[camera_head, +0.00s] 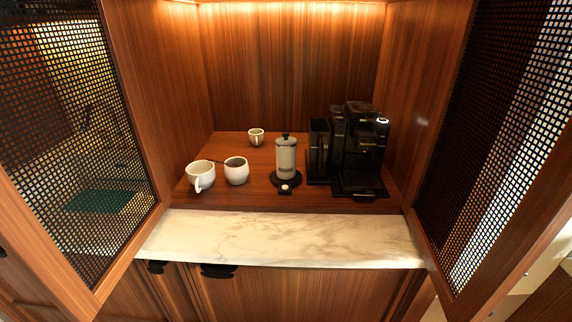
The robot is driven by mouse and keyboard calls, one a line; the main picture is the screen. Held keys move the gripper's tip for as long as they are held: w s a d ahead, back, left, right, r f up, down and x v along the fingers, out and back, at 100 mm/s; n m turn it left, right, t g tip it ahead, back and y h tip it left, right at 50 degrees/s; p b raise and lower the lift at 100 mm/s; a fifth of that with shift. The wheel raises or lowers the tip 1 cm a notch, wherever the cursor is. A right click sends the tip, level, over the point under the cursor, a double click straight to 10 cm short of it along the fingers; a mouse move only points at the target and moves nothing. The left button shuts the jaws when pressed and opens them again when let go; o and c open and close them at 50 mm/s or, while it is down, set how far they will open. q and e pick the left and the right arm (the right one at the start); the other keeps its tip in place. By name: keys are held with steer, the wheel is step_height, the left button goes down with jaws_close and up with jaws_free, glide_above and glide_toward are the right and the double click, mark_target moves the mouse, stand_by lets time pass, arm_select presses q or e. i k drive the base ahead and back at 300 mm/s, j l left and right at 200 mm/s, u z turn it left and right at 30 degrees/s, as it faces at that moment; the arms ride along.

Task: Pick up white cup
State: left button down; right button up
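A white cup (200,178) with its handle toward the front stands upright at the left front of the wooden cabinet shelf (235,199). Close to its right stands a rounder white cup (236,175) with a dark inside. A smaller white cup (256,137) with a handle stands farther back, near the rear wall. The frames do not show which white cup is meant.
A French-press-like pot (286,158) stands on a dark round base right of the cups. A black coffee machine (358,150) fills the right side. Open mesh doors (75,130) and (505,130) flank the opening. A bare marble ledge (280,238) lies in front.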

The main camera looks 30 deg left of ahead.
mark_target(201, 179)
steer(key=u, duration=1.7)
steer(key=l+z, duration=0.5)
steer(key=l, duration=0.15)
